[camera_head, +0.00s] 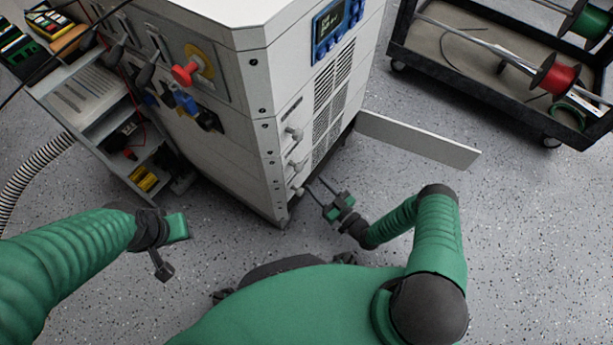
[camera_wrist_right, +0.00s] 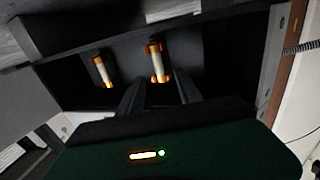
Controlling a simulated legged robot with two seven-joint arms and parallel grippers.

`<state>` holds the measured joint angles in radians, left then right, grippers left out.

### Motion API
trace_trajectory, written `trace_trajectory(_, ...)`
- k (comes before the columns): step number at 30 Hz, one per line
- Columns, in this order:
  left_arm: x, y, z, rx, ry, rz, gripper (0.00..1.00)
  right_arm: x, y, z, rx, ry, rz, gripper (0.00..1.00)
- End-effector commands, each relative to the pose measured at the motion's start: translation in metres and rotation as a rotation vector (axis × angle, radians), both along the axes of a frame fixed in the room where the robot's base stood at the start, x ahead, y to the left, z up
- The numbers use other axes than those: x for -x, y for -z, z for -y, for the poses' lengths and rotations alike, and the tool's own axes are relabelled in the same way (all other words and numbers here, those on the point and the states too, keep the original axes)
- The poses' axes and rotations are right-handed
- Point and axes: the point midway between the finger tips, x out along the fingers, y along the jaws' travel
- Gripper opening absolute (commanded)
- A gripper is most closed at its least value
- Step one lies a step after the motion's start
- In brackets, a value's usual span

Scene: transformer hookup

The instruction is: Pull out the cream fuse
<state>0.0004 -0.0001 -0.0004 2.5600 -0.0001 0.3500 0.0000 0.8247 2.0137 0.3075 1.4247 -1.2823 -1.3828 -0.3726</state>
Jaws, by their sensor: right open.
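Two pale fuses with copper-orange end caps stand in a dark compartment in the right wrist view: one on the left (camera_wrist_right: 104,71) and one nearer the middle (camera_wrist_right: 157,64). The middle one looks slightly creamier, but the dim light makes the colours hard to tell apart. My right gripper (camera_wrist_right: 158,88) is open, its two dark fingers pointing into the compartment. The middle fuse stands ahead of the gap between the fingers, apparently untouched. In the head view the right gripper (camera_head: 318,186) is low beside the white cabinet (camera_head: 225,130), and the fuses are hidden. My left gripper (camera_head: 172,240) is left of the cabinet, away from the fuses.
A light panel door (camera_head: 418,140) stands open from the cabinet's lower right side, beyond my right gripper. A shelf cart (camera_head: 100,95) is at the left and a black cart with cable spools (camera_head: 480,70) at the upper right. The speckled floor at the right is clear.

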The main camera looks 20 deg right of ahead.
Motion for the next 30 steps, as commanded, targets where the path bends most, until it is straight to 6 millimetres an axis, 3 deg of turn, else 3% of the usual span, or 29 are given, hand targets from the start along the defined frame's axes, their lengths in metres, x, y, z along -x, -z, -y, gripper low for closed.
trace_trajectory(3, 0.0, 0.019, 0.0, 0.0, 0.001, 0.0, 0.36, -0.026, 0.006, -0.011, 0.001, -0.001, 0.003, 0.42)
trace_trajectory(9, 0.0, 0.032, 0.0, 0.0, 0.001, 0.0, 0.36, -0.057, 0.003, -0.025, 0.003, 0.0, 0.0, 0.42)
trace_trajectory(20, 0.0, 0.033, 0.0, 0.0, 0.001, 0.0, 0.36, -0.066, 0.0, -0.028, 0.003, 0.0, -0.001, 0.42)
trace_trajectory(30, 0.0, 0.033, 0.0, 0.0, 0.001, 0.0, 0.36, -0.066, 0.0, -0.028, 0.002, 0.0, -0.001, 0.0)
